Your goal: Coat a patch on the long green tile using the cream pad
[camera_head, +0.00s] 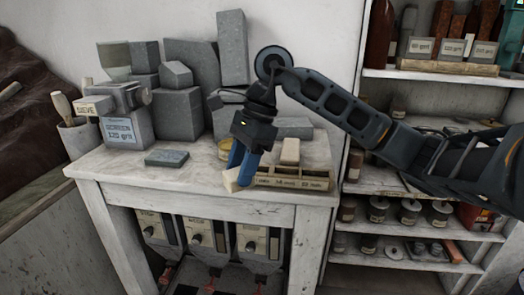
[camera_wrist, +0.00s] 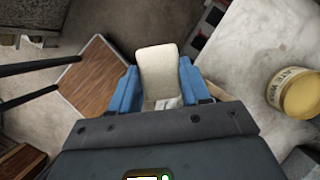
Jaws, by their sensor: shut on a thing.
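The green tile (camera_head: 166,158) lies flat as a small grey-green slab on the left part of the white bench top. My gripper (camera_head: 239,173), with blue fingers, is shut on the cream pad (camera_head: 231,182) near the bench's front edge, to the right of the tile and apart from it. In the wrist view the cream pad (camera_wrist: 157,68) stands between the two blue fingers, its lower part hidden by the gripper body. The tile does not show clearly in the wrist view.
A yellow tin (camera_head: 223,151) stands just behind my gripper; it also shows in the wrist view (camera_wrist: 299,94). A labelled wooden tray (camera_head: 291,183) with a pale block (camera_head: 290,151) is on the right. Grey blocks (camera_head: 180,111) crowd the back. Bench top around the tile is clear.

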